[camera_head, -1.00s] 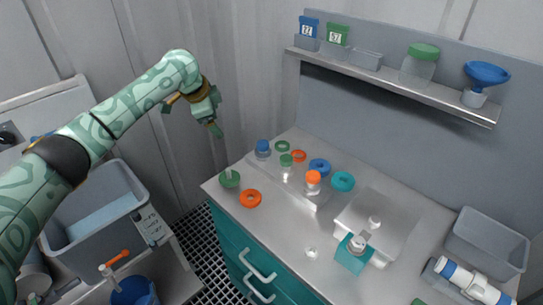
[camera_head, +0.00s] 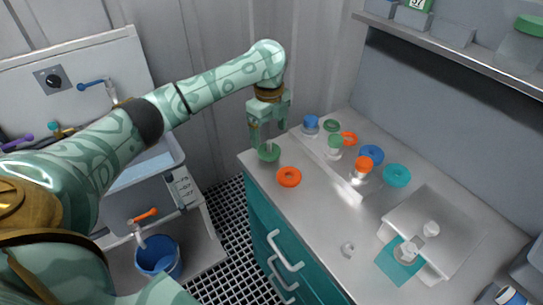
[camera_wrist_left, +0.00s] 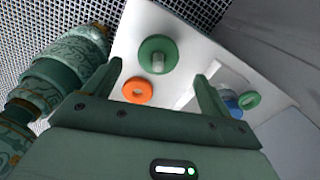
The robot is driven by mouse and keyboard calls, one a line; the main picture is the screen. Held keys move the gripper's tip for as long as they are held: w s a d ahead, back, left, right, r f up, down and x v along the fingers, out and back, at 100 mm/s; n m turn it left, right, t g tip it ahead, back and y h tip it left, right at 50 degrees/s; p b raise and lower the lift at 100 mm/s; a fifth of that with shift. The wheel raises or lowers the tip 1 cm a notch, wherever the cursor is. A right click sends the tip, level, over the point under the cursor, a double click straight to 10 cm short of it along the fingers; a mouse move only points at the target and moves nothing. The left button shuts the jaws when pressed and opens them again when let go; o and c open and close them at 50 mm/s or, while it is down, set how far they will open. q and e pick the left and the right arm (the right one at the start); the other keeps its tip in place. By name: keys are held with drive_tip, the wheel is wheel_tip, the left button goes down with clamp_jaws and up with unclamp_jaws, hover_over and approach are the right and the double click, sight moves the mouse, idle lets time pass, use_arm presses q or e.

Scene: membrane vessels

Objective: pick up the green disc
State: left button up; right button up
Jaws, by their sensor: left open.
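A green disc (camera_head: 268,153) lies at the near left corner of the steel counter. In the left wrist view the green disc (camera_wrist_left: 148,46) has a short pale upright peg at its middle. My left gripper (camera_head: 268,139) points down just above it, partly covering it in the head view. In the left wrist view my left gripper (camera_wrist_left: 158,72) is open, its two fingers apart with nothing between the tips; the disc shows beyond them. Whether a fingertip touches the disc I cannot tell. My right gripper is not in view.
An orange ring (camera_head: 289,177) lies close beside the disc. A smaller green ring (camera_head: 331,126) and a blue-capped jar (camera_head: 311,124) stand farther back. Jars and coloured rings fill the middle; a wall shelf (camera_head: 450,52) hangs behind. The counter's front strip is mostly clear.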

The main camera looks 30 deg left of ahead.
sight(269, 141)
use_arm(q)
wheel_tip(269, 141, down, 6)
drive_tip(key=b, duration=0.3)
drive_tip(key=shift+s+r+b, duration=0.1)
drive_tip(key=shift+r+b, duration=0.1)
drive_tip(key=shift+b, duration=0.1)
drive_tip(key=shift+r, duration=0.15)
drive_tip(key=shift+c, duration=0.2)
drive_tip(key=c, duration=1)
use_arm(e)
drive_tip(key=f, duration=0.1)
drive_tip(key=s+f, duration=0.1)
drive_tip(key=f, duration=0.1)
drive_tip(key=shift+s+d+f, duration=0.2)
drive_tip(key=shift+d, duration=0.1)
use_arm(q)
drive_tip(key=shift+c, duration=0.2)
